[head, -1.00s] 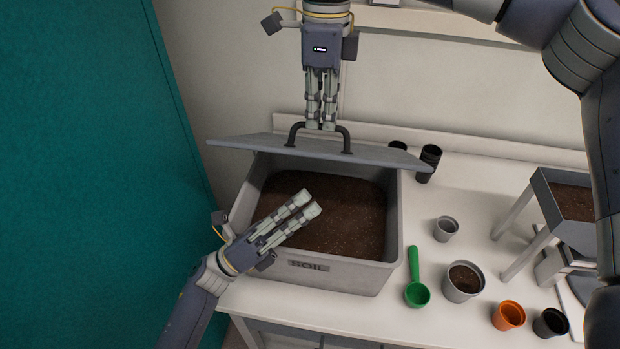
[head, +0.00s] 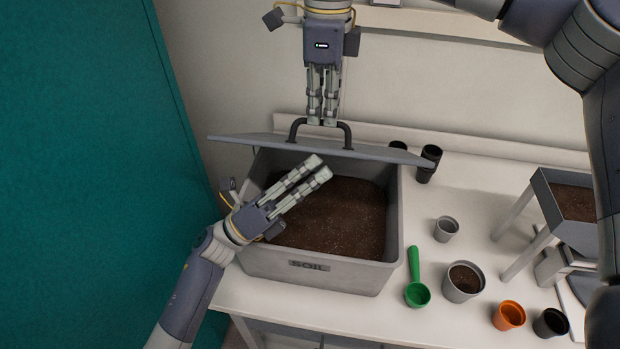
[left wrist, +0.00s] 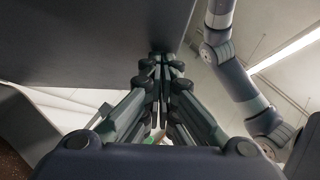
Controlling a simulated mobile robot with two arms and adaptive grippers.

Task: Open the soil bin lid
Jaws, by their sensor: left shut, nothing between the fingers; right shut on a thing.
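The grey soil bin (head: 310,267) stands on the white table with dark soil (head: 345,215) inside. Its grey lid (head: 385,154) is raised and tilted up at the back, so the bin's front part is uncovered. My right gripper (head: 322,123) is shut on the black lid handle (head: 346,135) at the top of the view. My left gripper (head: 322,168) is shut and empty, above the soil and just in front of the lid's lower edge. In the left wrist view a broad grey surface, likely the lid's underside (left wrist: 90,40), fills the upper left.
A green scoop (head: 417,292), a grey pot with soil (head: 463,282), an orange pot (head: 509,315) and black pots (head: 550,322) stand right of the bin. A raised grey tray (head: 565,225) is further right. A teal panel (head: 85,170) is close on the left.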

